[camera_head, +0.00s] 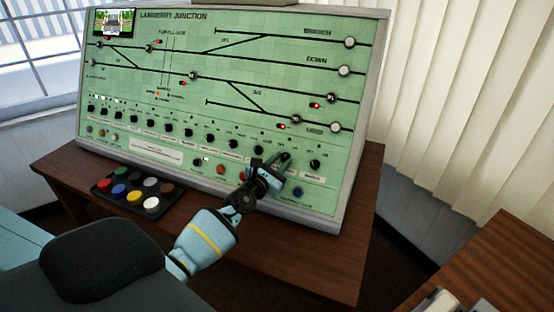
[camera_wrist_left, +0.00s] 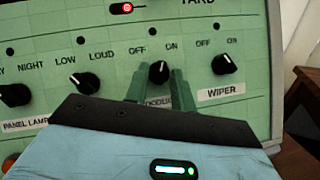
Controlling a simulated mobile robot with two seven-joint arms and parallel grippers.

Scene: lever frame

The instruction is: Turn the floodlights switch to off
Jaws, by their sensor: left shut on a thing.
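The floodlights switch (camera_wrist_left: 158,73) is a black rotary knob with a white pointer, on the green panel between OFF and ON marks. Its pointer looks close to upright, leaning slightly to the ON side. Its label below is partly hidden by my gripper. My left gripper (camera_head: 277,160) is at the lower right of the panel, its fingers on this knob. In the left wrist view, the two green fingers (camera_wrist_left: 157,88) stand on either side of the knob, shut on it. My right gripper is not in view.
The wiper knob (camera_wrist_left: 226,63) is close on the right, the low/loud knob (camera_wrist_left: 87,83) on the left. The panel (camera_head: 140,65) stands on a brown desk (camera_head: 325,262). A block of coloured buttons (camera_head: 137,193) lies in front. Another wooden surface (camera_head: 500,262) is at lower right.

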